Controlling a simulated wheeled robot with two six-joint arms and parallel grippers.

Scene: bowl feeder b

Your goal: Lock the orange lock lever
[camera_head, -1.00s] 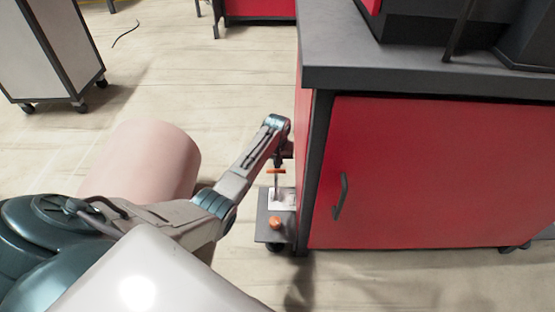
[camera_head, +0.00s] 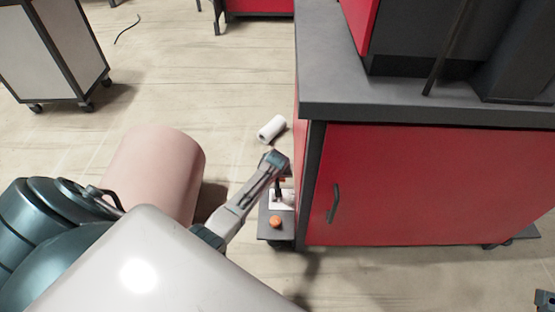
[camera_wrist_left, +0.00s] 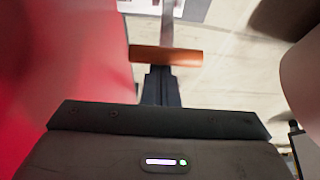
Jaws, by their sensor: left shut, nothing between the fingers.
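The orange lock lever shows in the left wrist view as an orange crossbar (camera_wrist_left: 166,56) on a pale rod. In the head view only a bit of orange (camera_head: 284,180) shows beside my gripper; the arm hides most of it. It stands above a white plate (camera_head: 284,203) on a small dark ledge at the cabinet's left side. My left gripper (camera_head: 277,183) is shut and empty, pointing down at the lever. In the wrist view its fingertips (camera_wrist_left: 160,72) are right at the crossbar; I cannot tell whether they touch. My right gripper is not in view.
A round orange knob (camera_head: 276,222) sits at the ledge's near end. The red cabinet (camera_head: 420,185) stands close on the right under its dark top. A white roll (camera_head: 271,128) lies on the floor behind, and a pink cylinder (camera_head: 155,175) stands left. The floor between is clear.

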